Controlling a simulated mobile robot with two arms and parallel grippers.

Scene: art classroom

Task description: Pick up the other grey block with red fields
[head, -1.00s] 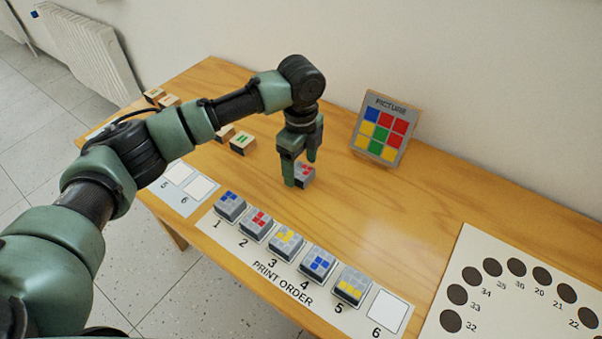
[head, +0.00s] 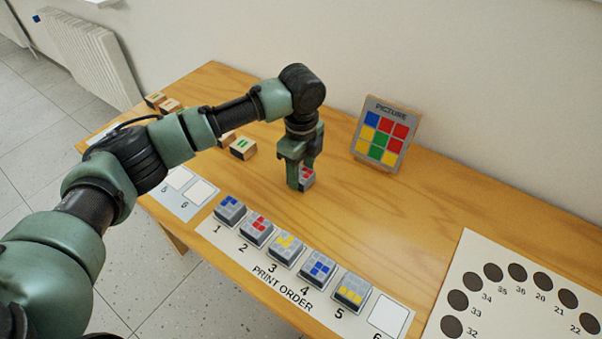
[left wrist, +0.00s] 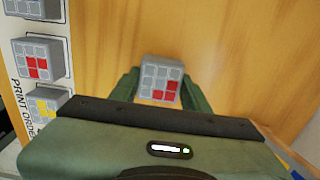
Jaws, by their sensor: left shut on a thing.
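My left gripper (head: 299,178) is shut on a grey block with red fields (head: 307,176), over the middle of the table. In the left wrist view the held block (left wrist: 160,80) sits between the two fingers (left wrist: 160,92), its grid face with red squares at the lower right. Whether it touches the table I cannot tell. Another grey block with red fields (head: 257,229) stands on place 2 of the print order strip (head: 348,318); it also shows in the left wrist view (left wrist: 38,60). My right gripper is not in view.
Grey blocks with blue or yellow fields stand on places 1, 3, 4 and 5; place 6 (head: 388,315) is empty. The picture card (head: 385,135) stands at the back. Wooden blocks (head: 243,149) lie behind my arm. A sheet with black discs (head: 490,295) lies at the right.

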